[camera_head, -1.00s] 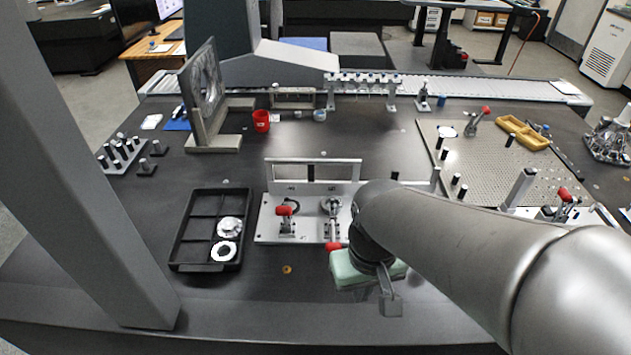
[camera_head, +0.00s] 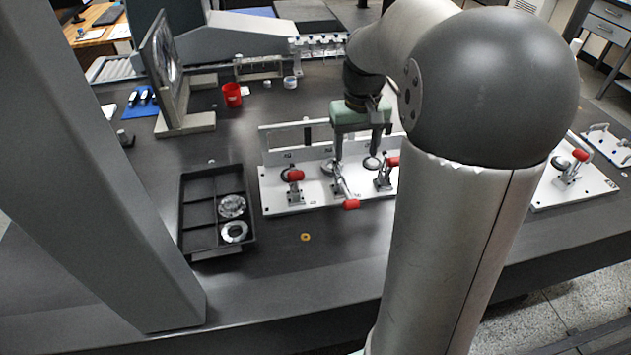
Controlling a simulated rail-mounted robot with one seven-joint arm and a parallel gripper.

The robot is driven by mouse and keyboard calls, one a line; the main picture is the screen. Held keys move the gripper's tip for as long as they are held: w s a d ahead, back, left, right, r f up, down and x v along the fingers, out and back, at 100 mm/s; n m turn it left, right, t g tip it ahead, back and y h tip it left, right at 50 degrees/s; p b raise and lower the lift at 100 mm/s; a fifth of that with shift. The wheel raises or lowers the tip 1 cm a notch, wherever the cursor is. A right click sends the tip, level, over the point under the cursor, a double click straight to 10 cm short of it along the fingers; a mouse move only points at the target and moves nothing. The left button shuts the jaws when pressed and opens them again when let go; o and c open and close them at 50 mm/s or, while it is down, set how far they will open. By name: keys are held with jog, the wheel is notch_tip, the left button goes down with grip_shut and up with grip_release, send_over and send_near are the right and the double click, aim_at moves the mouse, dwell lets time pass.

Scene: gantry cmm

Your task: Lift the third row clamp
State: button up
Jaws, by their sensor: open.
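A pale fixture plate (camera_head: 325,198) carries a row of three toggle clamps with red handles. The left clamp (camera_head: 294,176) has its handle above its base. The middle clamp (camera_head: 350,203) has its handle low, reaching out over the plate's front edge. The right clamp (camera_head: 390,162) has its handle raised to the upper right of its base, close beside my arm. My gripper (camera_head: 357,155), with a green body, is open above the plate, its fingers pointing down around the middle and right clamps. I see no clamp held; exact finger clearance is unclear.
An upright frame (camera_head: 285,135) runs along the plate's back. A black divided tray (camera_head: 190,215) with two metal rings stands at left. A red cup (camera_head: 232,94) and an upright panel fixture (camera_head: 185,124) are behind. My arm hides the table's right middle.

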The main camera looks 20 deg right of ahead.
aim_at(352, 201)
jog(key=f, duration=1.1)
jog(key=f+b, duration=0.1)
jog(key=f, duration=0.5)
jog(key=shift+w+d+f, duration=0.15)
jog(key=shift+d, duration=0.25)
